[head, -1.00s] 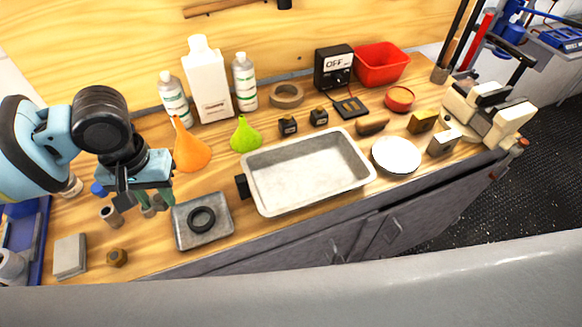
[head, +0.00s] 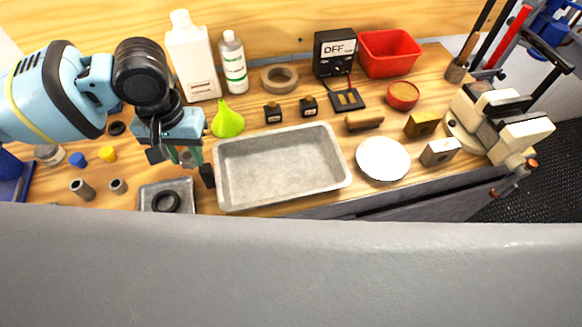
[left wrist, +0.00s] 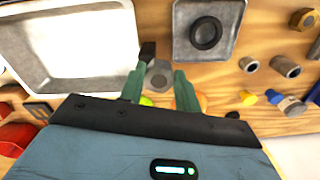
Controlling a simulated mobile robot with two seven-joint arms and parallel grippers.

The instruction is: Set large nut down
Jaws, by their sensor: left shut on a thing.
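My left gripper (head: 188,158) is over the bench, by the left end of the large metal tray (head: 222,190). In the left wrist view its two green fingers (left wrist: 158,88) are shut on a grey six-sided large nut (left wrist: 158,75). In the head view the nut is mostly hidden by the gripper. Whether it touches the bench is hard to tell. A small metal tray (head: 148,189) with a black ring (head: 166,201) in it lies in front of the gripper. My right gripper is not in view.
A black block (head: 207,175) sits against the large tray's left end. A green funnel (head: 228,121) and white bottles (head: 192,60) stand behind. Loose sleeves (head: 82,189) and caps lie left. A brown nut (left wrist: 302,18) shows in the left wrist view.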

